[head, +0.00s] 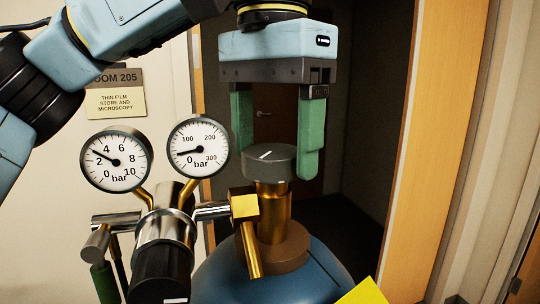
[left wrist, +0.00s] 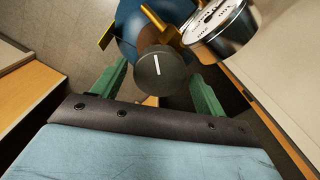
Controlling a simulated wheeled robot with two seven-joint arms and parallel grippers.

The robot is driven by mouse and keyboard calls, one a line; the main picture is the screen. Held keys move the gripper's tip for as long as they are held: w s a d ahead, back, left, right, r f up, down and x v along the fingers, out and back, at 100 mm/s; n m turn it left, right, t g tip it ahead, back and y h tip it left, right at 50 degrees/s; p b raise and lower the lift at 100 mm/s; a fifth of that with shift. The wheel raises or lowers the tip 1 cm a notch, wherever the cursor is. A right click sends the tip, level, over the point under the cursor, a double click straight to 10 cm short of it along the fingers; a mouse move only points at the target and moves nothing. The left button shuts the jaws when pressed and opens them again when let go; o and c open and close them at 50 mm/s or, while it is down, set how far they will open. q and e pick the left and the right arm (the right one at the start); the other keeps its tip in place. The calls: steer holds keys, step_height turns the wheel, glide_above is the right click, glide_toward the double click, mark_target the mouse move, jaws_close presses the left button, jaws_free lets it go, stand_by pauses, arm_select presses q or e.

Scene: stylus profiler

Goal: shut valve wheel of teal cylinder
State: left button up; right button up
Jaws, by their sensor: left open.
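The teal cylinder (head: 230,278) stands upright at the bottom middle of the head view, its shoulder showing. Its valve wheel (head: 268,160) is a dark grey round knob with a white mark on top, above a brass valve stem (head: 273,215). In the left wrist view the wheel (left wrist: 160,73) lies between the fingers. My left gripper (head: 277,145) points down from above with its green fingers open, one on each side of the wheel. I see gaps in the left wrist view (left wrist: 158,88); contact cannot be told. My right gripper is not in view.
A regulator (head: 165,235) with two dial gauges (head: 115,160) (head: 198,147) stands just left of the wheel, joined to the valve by a brass fitting (head: 244,206). A yellow tag (head: 364,292) is at the lower right. A wooden door frame (head: 437,130) stands to the right.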

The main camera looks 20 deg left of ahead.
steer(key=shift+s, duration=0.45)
arm_select(q)
steer(key=shift+p, duration=0.35)
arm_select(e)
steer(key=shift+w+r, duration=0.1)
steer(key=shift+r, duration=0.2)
arm_select(q)
steer(key=shift+c, duration=0.2)
steer(key=c, duration=1.1)
steer(key=m, duration=0.8)
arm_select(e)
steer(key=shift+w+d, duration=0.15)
arm_select(q)
steer(key=o, duration=1.3)
steer(key=shift+c, duration=0.2)
